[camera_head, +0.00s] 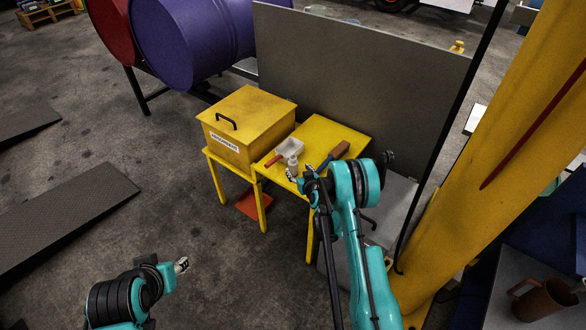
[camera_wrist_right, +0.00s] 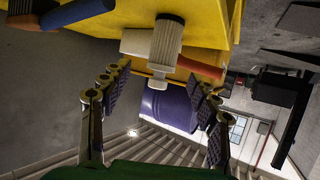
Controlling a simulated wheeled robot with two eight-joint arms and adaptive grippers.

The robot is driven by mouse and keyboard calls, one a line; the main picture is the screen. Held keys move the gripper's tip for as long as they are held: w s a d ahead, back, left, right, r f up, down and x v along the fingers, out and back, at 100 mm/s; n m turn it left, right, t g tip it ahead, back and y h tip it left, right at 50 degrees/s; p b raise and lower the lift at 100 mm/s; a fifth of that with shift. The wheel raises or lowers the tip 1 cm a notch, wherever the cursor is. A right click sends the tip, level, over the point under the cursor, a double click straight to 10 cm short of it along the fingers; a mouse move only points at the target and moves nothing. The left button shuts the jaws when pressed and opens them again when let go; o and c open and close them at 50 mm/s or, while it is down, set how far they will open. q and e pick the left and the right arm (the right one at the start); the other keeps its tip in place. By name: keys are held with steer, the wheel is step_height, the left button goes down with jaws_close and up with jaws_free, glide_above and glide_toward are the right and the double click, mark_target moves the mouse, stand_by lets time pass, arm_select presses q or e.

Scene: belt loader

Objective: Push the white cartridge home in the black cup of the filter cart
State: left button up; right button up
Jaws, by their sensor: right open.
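The white cartridge (camera_head: 292,162) stands on the small yellow table (camera_head: 328,133). In the upside-down right wrist view, the ribbed white cartridge (camera_wrist_right: 166,48) has a narrower white end toward me and a dark piece (camera_wrist_right: 170,17) at its table end. I cannot tell whether that piece is the black cup or how deep the cartridge sits. My right gripper (camera_head: 307,183) is close beside it; in the wrist view its fingers (camera_wrist_right: 157,98) are spread wide with nothing between them, the cartridge just beyond. My left gripper (camera_head: 182,265) hangs over the floor, its jaws too small to judge.
A yellow lidded box (camera_head: 245,125) stands left. A grey panel (camera_head: 350,70) rises behind; a yellow post (camera_head: 500,140) stands right.

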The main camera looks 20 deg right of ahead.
mark_target(295, 167)
steer(key=b+x, duration=0.1)
steer(key=x, duration=0.3)
steer(key=b+x, duration=0.1)
steer(key=x, duration=0.1)
steer(key=shift+s+a+f+b, duration=0.1)
steer(key=shift+s+f+b, duration=0.05)
steer(key=shift+f+b, duration=0.2)
steer(key=shift+w, duration=0.5)
steer(key=c, duration=1.3)
